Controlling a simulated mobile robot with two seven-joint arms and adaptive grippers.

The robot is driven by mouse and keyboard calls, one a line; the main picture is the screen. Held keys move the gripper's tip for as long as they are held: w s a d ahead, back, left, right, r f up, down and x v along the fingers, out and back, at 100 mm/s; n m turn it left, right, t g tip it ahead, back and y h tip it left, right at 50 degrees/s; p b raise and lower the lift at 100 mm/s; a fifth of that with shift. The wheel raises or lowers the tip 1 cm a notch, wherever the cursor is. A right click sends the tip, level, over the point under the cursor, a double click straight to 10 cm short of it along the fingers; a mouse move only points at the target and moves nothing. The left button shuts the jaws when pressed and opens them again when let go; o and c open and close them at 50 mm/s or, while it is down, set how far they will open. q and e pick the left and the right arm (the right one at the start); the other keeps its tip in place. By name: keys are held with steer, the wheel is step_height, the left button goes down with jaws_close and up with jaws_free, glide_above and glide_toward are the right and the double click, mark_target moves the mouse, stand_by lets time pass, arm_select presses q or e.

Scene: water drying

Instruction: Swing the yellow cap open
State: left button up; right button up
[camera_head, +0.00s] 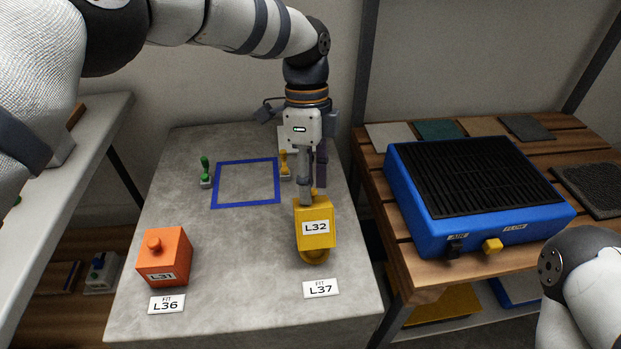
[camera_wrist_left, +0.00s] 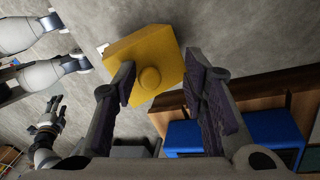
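A yellow block (camera_head: 316,236) labelled L32 stands on the front right of the grey slab, with a rounded yellow part at its lower front. In the left wrist view the yellow block (camera_wrist_left: 140,52) shows a round knob (camera_wrist_left: 150,78). My left gripper (camera_head: 312,192) points down over the block's far side. In the wrist view its fingers (camera_wrist_left: 163,95) are apart. One finger overlaps the block's edge; I cannot tell if it touches. My right gripper (camera_wrist_left: 54,108) shows small at the wrist view's left, fingers apart. A small yellow knob (camera_head: 491,246) sits on the blue box's front.
The blue box (camera_head: 547,217) with a black grille stands on the slatted table at right. An orange block (camera_head: 165,262) is at the slab's front left. Green (camera_head: 206,171) and yellow (camera_head: 284,162) small pegs flank a blue outlined square (camera_head: 247,205), which is empty.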

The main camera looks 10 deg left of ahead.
arm_select(q)
steer(key=v, duration=1.2)
